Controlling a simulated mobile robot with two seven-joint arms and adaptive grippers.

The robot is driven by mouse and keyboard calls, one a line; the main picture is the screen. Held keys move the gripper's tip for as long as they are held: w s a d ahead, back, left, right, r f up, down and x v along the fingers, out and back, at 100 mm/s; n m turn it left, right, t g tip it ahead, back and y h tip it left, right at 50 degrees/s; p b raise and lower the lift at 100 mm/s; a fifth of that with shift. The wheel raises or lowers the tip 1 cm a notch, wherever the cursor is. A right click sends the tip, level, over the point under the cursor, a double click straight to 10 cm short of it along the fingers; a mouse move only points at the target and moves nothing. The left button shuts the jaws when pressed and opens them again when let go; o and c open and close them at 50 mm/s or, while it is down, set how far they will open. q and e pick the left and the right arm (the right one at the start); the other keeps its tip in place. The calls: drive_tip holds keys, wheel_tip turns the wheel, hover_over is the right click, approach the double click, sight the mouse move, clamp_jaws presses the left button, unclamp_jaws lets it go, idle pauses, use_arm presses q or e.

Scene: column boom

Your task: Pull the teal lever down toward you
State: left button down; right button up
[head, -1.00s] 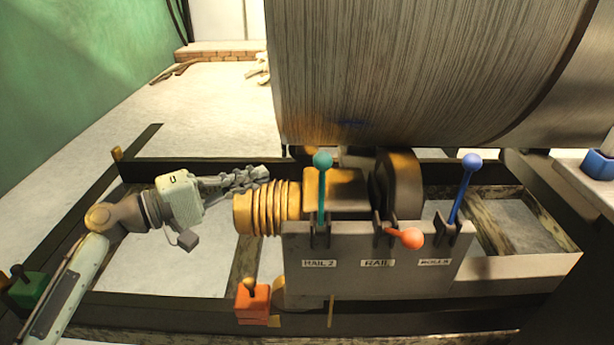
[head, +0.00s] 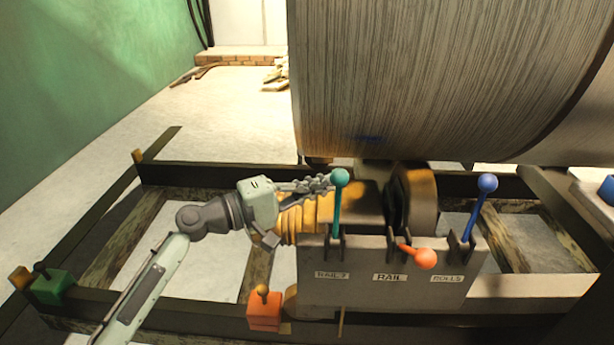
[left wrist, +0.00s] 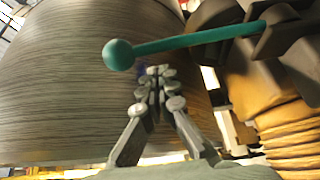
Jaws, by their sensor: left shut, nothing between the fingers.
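The teal lever (head: 338,205) stands upright at the left end of the grey lever box, with a round knob on top. In the left wrist view the teal lever (left wrist: 190,40) crosses the upper part of the picture, its ball to the left, just beyond the fingertips. My left gripper (head: 328,183) is shut and empty, its fingertips close to the left side of the lever, just below the knob. It also shows in the left wrist view (left wrist: 158,75). I cannot tell whether the fingers touch the lever. My right gripper is not in view.
An orange-red lever (head: 424,258) leans forward and a blue lever (head: 480,205) stands up on the same grey box (head: 385,285). A large roller (head: 430,80) hangs behind. A yellow ribbed cylinder (head: 300,222) lies behind my left gripper. An orange box (head: 264,312) sits at lower left.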

use_arm(q)
drive_tip(key=shift+s+d, duration=0.15)
drive_tip(key=shift+s, duration=0.7)
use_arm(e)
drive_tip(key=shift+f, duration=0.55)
